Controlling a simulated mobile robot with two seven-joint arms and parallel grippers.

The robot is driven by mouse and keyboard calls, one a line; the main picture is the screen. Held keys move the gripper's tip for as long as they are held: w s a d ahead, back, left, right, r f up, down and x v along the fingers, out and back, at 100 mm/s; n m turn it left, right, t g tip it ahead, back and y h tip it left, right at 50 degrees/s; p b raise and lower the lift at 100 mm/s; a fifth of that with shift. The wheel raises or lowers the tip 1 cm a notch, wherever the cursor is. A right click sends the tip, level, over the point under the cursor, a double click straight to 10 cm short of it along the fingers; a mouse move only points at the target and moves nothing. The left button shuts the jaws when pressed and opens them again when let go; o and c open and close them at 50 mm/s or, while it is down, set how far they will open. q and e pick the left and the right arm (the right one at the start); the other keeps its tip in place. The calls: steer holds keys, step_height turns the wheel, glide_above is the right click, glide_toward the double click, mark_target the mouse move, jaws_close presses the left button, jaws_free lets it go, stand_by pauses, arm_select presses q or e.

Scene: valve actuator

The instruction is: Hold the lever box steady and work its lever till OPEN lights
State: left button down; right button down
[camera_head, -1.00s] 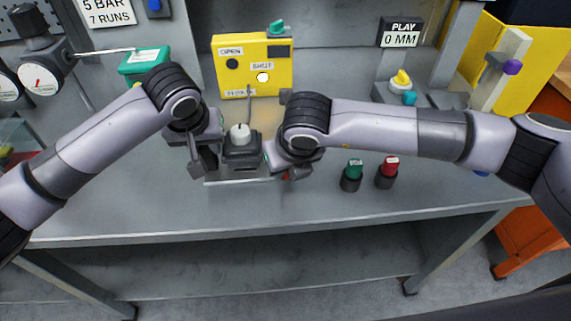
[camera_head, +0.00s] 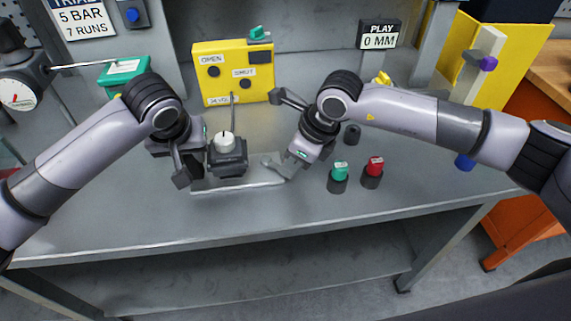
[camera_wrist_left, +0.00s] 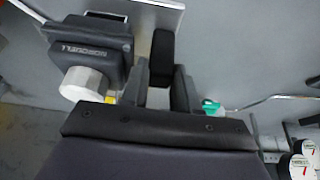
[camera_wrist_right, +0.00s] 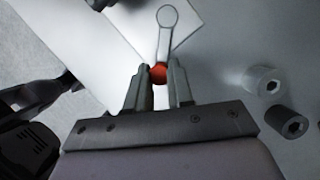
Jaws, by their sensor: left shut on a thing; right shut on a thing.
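The lever box is a dark block with a white round top (camera_head: 226,143). It stands over a pale plate (camera_head: 210,186) and shows at the left of the left wrist view (camera_wrist_left: 88,50). My left gripper (camera_wrist_left: 162,88) is shut on a black rounded grip (camera_wrist_left: 161,55) beside the box. My right gripper (camera_wrist_right: 158,78) is shut on the red end of a grey lever (camera_wrist_right: 165,38). The yellow panel (camera_head: 262,82) has OPEN (camera_head: 213,72) and SHUT (camera_head: 245,84) lamps, both dark.
A green knob (camera_head: 340,170) and a red knob (camera_head: 375,166) stand on the bench right of my right gripper. A gauge (camera_head: 18,92) and a green box (camera_head: 125,73) are at the left. The bench front (camera_head: 240,222) is clear.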

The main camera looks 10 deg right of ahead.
steer(key=n, duration=0.1)
steer(key=w+d+n+g, duration=0.1)
steer(key=shift+w+d+n, duration=0.1)
steer(key=shift+w+n, duration=0.15)
steer(key=shift+n, duration=0.05)
steer(key=shift+w+d+n+g+y, duration=0.2)
steer(key=shift+w+n+g, duration=0.25)
steer(key=shift+n, duration=0.5)
steer(key=shift+w+d+n+g+y, duration=0.2)
steer(key=shift+w+n, duration=0.35)
steer(key=shift+n, duration=0.4)
steer(key=c, duration=1)
jaws_free()
steer(key=v, duration=1.2)
steer(key=shift+a+r, duration=0.1)
